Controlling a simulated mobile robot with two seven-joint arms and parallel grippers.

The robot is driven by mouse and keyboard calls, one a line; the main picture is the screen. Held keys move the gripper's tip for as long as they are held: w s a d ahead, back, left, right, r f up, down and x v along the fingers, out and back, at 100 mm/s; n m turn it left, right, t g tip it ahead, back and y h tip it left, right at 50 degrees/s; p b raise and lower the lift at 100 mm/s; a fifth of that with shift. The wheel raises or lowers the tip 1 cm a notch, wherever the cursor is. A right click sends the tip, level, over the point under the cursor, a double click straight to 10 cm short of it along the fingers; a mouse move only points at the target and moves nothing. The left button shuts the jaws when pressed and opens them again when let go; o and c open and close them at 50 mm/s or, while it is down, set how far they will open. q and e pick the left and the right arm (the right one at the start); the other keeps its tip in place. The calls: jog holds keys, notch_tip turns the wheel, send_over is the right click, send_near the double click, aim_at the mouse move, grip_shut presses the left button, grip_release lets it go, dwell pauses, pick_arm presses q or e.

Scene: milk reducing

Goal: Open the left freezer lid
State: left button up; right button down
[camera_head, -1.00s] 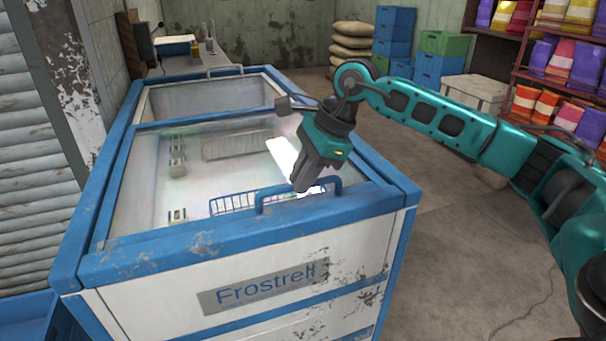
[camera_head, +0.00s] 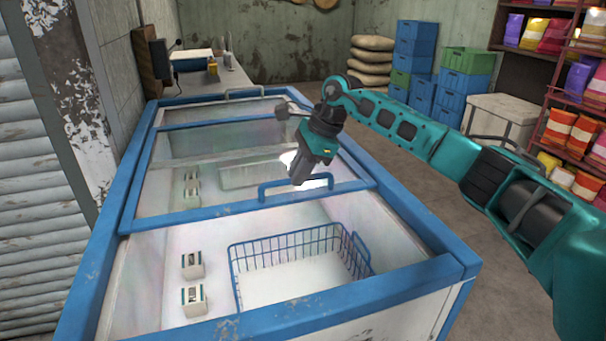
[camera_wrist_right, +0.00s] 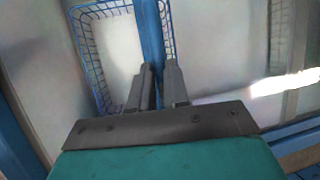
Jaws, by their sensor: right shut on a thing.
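The freezer (camera_head: 95,290) is a long chest with a blue frame. Its near glass lid (camera_head: 220,207) has a blue front bar and a blue handle (camera_head: 268,187). The lid stands slid back, and the near compartment is uncovered. My right gripper (camera_head: 298,180) is shut on the lid handle, reaching down from above. In the right wrist view its fingers (camera_wrist_right: 160,75) close at a blue bar. My left gripper is out of view.
A blue wire basket (camera_head: 290,245) and two small boxes (camera_head: 192,265) show inside the open compartment. A second handle (camera_head: 245,92) is at the far end. Crates (camera_head: 465,75) and shelves stand at the right; floor between is clear.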

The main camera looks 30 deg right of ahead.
jog(key=shift+w+d, duration=0.2)
jog(key=shift+w, duration=0.6)
jog(key=shift+w+d, duration=0.25)
jog(key=shift+w, duration=0.6)
jog(key=shift+w+d, duration=0.2)
jog(key=shift+w, duration=0.6)
jog(key=c, duration=1.1)
grip_release()
jog(key=p+v, duration=0.1)
jog(key=v, duration=1.2)
jog(key=shift+c, duration=0.2)
